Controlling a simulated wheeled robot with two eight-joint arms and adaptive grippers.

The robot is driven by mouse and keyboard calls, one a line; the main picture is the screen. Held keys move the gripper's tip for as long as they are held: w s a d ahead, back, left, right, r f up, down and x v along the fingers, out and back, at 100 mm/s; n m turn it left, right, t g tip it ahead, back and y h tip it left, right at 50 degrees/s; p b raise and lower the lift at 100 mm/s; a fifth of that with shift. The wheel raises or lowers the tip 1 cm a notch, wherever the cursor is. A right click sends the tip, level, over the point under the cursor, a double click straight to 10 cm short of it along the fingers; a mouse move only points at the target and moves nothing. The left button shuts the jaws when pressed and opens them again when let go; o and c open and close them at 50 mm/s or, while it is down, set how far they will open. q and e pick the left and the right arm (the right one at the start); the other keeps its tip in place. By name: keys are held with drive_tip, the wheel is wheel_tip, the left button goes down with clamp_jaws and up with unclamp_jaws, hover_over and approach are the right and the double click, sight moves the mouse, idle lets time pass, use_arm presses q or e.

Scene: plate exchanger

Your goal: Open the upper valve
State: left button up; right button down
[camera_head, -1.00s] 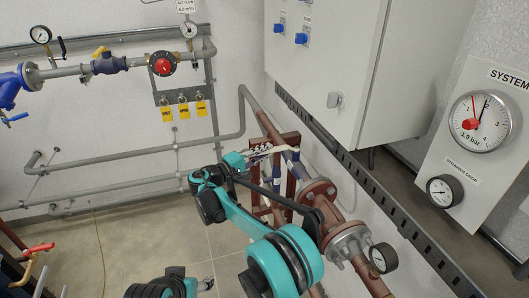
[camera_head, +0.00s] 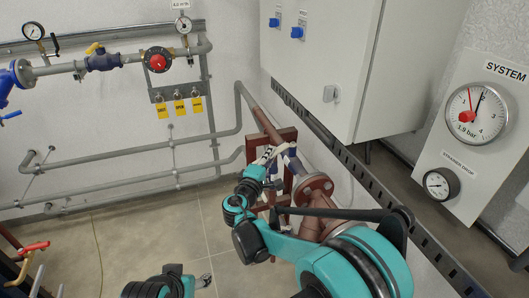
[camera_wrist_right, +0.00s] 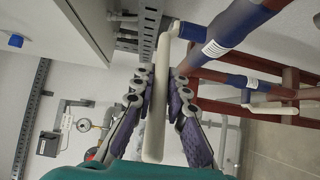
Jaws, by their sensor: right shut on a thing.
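The upper valve, with a blue body (camera_head: 290,151) and a pale lever, sits on the brown pipework right of centre in the head view. In the right wrist view its long cream lever (camera_wrist_right: 154,110) runs between the fingers of my right gripper (camera_wrist_right: 161,82), pads on both sides. My right gripper (camera_head: 268,162) is shut on this lever. The lower valve's cream lever (camera_wrist_right: 268,109) lies to the right, apart from the fingers. My left gripper (camera_head: 204,281) shows only in small part at the bottom of the head view, away from the valves; its jaws are unclear.
A brown frame (camera_head: 289,135) stands behind the valves. A white cabinet (camera_head: 330,50) and a black slotted rail (camera_head: 335,150) are close above and to the right. A flanged brown pipe (camera_head: 316,187) is beside my right arm. The tiled floor (camera_head: 120,240) at left is open.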

drive_tip(key=s+d+n+t+y, duration=0.1)
drive_tip(key=s+d+n+y, duration=0.2)
drive_tip(key=d+n+y, duration=0.3)
drive_tip(key=shift+s+n+y, duration=0.15)
drive_tip(key=shift+n+y, duration=0.15)
drive_tip(key=shift+y, duration=1.8)
drive_tip(key=shift+d, duration=0.1)
drive_tip(key=c, duration=1.5)
unclamp_jaws()
drive_tip(key=s, duration=0.4)
drive_tip(key=s+d, duration=0.1)
drive_tip(key=s, duration=0.3)
drive_tip(key=s+d, duration=0.1)
drive_tip(key=s, duration=0.2)
drive_tip(key=shift+s+d, duration=0.15)
drive_tip(key=shift+s, duration=0.25)
